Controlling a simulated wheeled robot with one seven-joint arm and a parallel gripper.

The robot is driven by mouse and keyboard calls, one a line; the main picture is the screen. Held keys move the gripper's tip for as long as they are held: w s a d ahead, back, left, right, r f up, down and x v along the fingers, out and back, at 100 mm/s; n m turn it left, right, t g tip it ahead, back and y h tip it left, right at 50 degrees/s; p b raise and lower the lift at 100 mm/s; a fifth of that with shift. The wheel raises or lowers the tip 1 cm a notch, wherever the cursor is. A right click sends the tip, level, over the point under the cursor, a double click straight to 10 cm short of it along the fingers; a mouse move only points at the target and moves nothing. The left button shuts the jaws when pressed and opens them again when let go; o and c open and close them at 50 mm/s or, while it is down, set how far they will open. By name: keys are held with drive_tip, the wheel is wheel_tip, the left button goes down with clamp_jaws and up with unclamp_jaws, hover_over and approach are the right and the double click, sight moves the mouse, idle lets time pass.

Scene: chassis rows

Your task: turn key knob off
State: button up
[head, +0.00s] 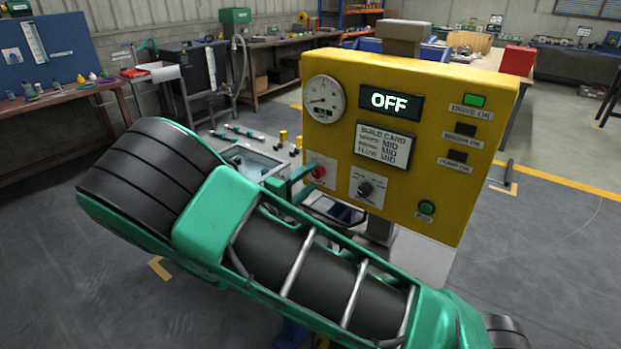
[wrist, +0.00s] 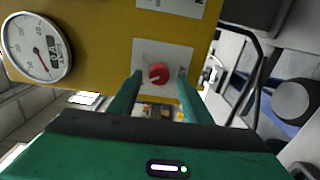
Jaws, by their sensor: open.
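A red knob (head: 318,172) sits on a pale plate at the lower left of the yellow panel (head: 468,85). In the wrist view the red knob (wrist: 158,73) lies between the two green fingers. My gripper (head: 306,181) is open, with its fingertips close to the panel; it also shows in the wrist view (wrist: 160,76). A gap shows on each side of the knob; I cannot tell how deep the fingers reach. A black knob (head: 365,189) sits on another plate to the right. The display (head: 391,102) reads OFF.
The panel also carries a round gauge (head: 324,99), a text card (head: 384,146), a lit green lamp (head: 474,100), dark lamps (head: 460,130) and a green button (head: 427,207). A small bench with a tray (head: 250,160) stands behind my arm.

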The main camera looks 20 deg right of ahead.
drive_tip(key=v, duration=0.9)
